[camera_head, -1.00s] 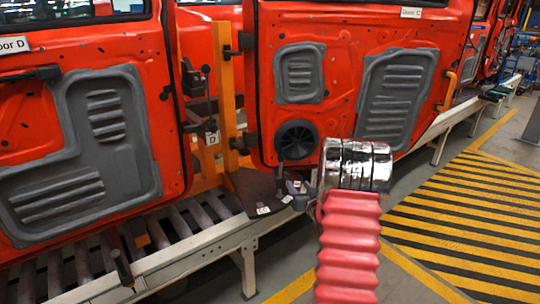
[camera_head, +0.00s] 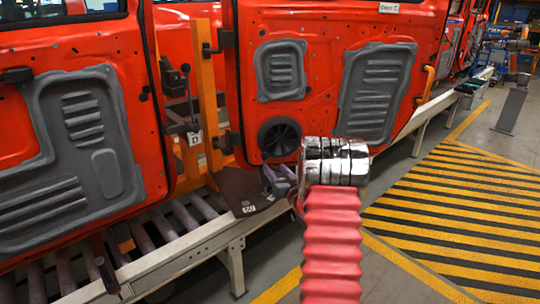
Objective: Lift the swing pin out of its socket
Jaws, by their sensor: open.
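An upright black rod with a round knob (camera_head: 187,80) stands beside the orange post, above a small tag marked D. It may be the swing pin, but I cannot tell for sure; its lower end and any socket are hard to make out. My gripper (camera_head: 277,181) is small and grey, just left of my chrome wrist, in front of the lower part of the door marked Door C. It is open, and I see nothing between its fingers. It is to the right of the rod and lower in the picture, well apart from it.
Red door panels stand left (camera_head: 85,150) and centre (camera_head: 330,90), with an orange post (camera_head: 207,100) between them. A roller conveyor with a pale rail (camera_head: 190,262) runs below. A dark plate (camera_head: 235,190) lies near the gripper. Striped floor (camera_head: 460,210) is clear on the right.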

